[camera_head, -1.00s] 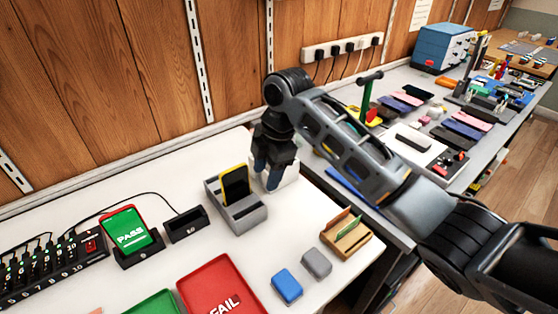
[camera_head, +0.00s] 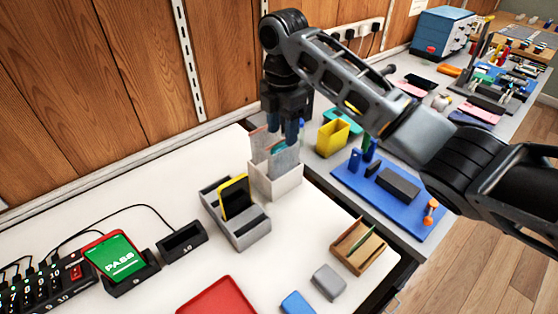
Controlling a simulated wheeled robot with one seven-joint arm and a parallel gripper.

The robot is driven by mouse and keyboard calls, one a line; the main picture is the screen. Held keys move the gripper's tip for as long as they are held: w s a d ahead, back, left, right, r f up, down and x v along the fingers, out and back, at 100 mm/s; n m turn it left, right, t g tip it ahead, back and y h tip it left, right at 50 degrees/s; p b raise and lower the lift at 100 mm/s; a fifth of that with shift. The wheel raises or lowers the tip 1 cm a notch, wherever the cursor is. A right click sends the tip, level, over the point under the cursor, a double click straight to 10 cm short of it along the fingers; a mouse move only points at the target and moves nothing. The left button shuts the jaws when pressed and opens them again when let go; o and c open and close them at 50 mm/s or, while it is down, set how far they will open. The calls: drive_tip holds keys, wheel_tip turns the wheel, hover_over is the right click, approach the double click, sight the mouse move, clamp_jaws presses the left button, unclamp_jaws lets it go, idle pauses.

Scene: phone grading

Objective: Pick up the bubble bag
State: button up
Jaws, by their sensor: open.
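A white box (camera_head: 277,185) stands near the right end of the white bench, against the wall side. Thin, pale, see-through sheets that look like bubble bags (camera_head: 284,162) stand upright in it and rise above its rim. My gripper (camera_head: 289,132) points down over the box, with its dark blue fingers at the upper part of the sheets. The jaws are open. The fingers overlap the sheets in the picture, so I cannot tell whether they touch or straddle one.
A grey holder (camera_head: 251,232) with a yellow-edged phone (camera_head: 235,198) stands close to the left of the box. A wooden holder (camera_head: 360,255), grey block (camera_head: 329,281) and blue block (camera_head: 297,303) lie in front. A yellow bin (camera_head: 332,138) and blue mat (camera_head: 392,204) are on the right-hand bench.

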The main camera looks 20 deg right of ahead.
sight(284, 154)
drive_tip(key=shift+w+f, duration=0.1)
drive_tip(key=shift+f, duration=0.15)
drive_tip(key=f, duration=0.5)
drive_tip(key=f+p, duration=0.1)
drive_tip(key=f, duration=0.1)
drive_tip(key=shift+s+d+f, duration=0.15)
drive_tip(key=shift+s, duration=0.1)
drive_tip(key=shift+c, duration=0.2)
clamp_jaws()
